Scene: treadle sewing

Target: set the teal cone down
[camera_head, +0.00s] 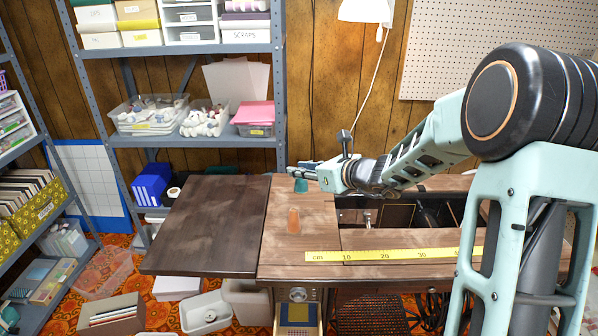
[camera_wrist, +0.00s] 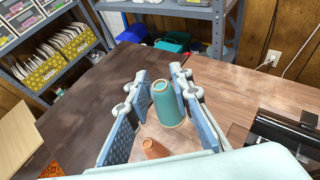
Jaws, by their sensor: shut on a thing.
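The teal cone (camera_head: 300,186) is a tapered tube, seen upright below my gripper's fingertips (camera_head: 302,170) in the head view. In the wrist view the teal cone (camera_wrist: 168,106) stands between the two blue finger pads, and my gripper (camera_wrist: 160,80) is shut on it. The cone is over the brown wooden sewing table (camera_head: 275,255), toward its back edge. I cannot tell whether its base touches the wood. An orange cone (camera_head: 293,220) stands on the table nearer the front; it also shows low in the wrist view (camera_wrist: 154,149).
A yellow measuring tape (camera_head: 395,255) lies along the table's front. The machine opening (camera_head: 430,212) is to the right. The left table leaf (camera_head: 205,225) is bare. A grey shelf (camera_head: 180,50) with boxes stands behind, and a lamp (camera_head: 365,10) hangs above.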

